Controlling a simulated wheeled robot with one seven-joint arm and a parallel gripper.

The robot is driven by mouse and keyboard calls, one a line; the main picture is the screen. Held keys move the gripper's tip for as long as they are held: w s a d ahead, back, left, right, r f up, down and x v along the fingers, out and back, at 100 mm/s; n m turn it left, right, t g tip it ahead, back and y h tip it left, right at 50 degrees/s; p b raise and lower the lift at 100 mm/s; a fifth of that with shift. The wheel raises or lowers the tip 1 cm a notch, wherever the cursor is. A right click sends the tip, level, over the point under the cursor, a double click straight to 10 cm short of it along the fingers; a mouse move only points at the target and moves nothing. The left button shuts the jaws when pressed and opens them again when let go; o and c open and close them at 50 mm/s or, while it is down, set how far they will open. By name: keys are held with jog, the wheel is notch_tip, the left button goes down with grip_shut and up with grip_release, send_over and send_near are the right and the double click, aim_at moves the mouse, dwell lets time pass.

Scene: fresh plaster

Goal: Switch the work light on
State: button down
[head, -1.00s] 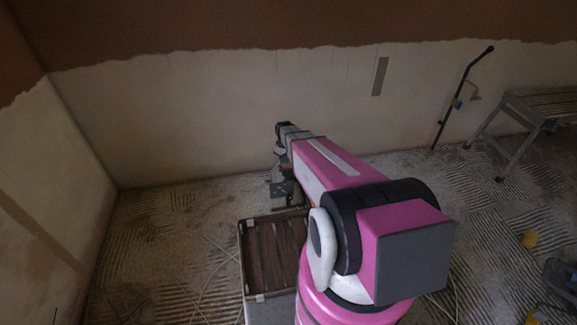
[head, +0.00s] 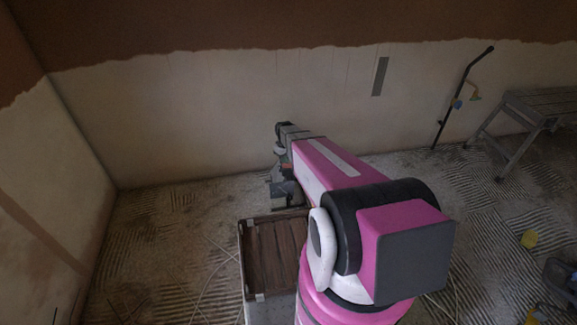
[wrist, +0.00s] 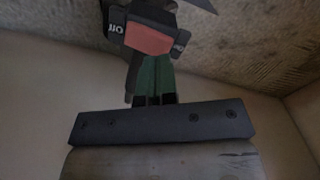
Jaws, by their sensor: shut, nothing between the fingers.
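The wrist view shows a dark grey housing with a flat salmon-red face (wrist: 150,39) and pale "110"-like markings at its sides. It looks like part of the work light, but its full shape is hidden and I see no glow. My gripper (wrist: 152,62) shows as two narrow green fingers, shut together and empty, rising from a dark screwed bar. Their tips overlap the housing's lower edge; I cannot tell whether they touch. In the head view my gripper (head: 279,172) hangs low at the arm's end, over small grey parts (head: 287,194) too unclear to name.
A brown slatted box top (head: 272,252) stands just in front of my gripper. A pale cable (head: 206,290) lies on the combed floor. A plastered wall (head: 200,110) closes the back. A black pole (head: 460,95) and grey trestle (head: 510,150) stand right. Floor at left is mostly clear.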

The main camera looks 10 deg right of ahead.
aim_at(285, 165)
jog(key=shift+f, duration=1.35)
dwell(1.0)
jog(key=shift+r, duration=3.55)
jog(key=s+r+m, duration=0.3)
jog(key=s+r, duration=0.4)
jog(key=s, duration=0.3)
jog(key=s+r+m, duration=0.3)
jog(key=s+r, duration=0.4)
jog(key=s, duration=0.4)
jog(key=shift+s+r, duration=0.2)
jog(key=shift+r, duration=0.2)
